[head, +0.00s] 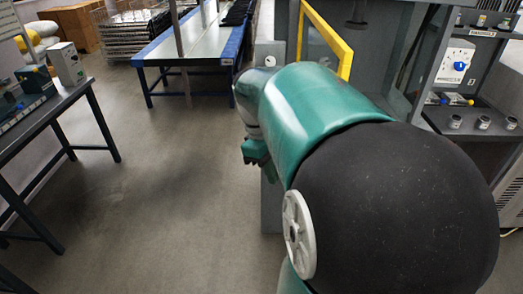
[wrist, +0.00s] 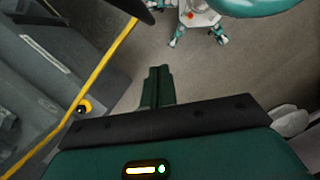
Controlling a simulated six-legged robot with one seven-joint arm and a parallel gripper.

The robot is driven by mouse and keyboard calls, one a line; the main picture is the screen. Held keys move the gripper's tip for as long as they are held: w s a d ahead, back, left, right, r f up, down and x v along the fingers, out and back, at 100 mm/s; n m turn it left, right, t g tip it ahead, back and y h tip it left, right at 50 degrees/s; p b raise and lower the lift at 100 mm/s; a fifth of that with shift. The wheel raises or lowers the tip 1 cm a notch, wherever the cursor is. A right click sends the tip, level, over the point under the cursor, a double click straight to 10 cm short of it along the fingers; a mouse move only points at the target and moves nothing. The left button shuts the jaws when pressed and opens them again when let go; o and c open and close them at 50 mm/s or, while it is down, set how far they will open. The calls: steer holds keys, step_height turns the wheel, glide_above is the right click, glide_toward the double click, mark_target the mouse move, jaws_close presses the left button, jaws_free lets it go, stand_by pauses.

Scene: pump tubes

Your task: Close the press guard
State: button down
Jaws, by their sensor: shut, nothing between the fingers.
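The press guard (head: 347,55) is a yellow-edged frame on the front of the grey press (head: 405,35). It stands out at an angle from the press, and my arm covers its lower part in the head view. In the wrist view a yellow bar of the guard (wrist: 104,62) runs slantwise left of my gripper. My gripper (wrist: 158,72) has its two green fingers together, with nothing between them. It points over the floor and appears apart from the yellow bar. In the head view my own arm hides most of the gripper.
A long blue-edged table (head: 185,50) stands at the back. A dark workbench (head: 60,110) with a white box (head: 66,62) is at left. The floor between is clear.

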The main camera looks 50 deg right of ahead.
steer(key=s, duration=0.4)
steer(key=shift+d+f, duration=0.3)
steer(key=shift+f, duration=0.05)
steer(key=shift+s+d, duration=0.1)
steer(key=shift+s, duration=0.05)
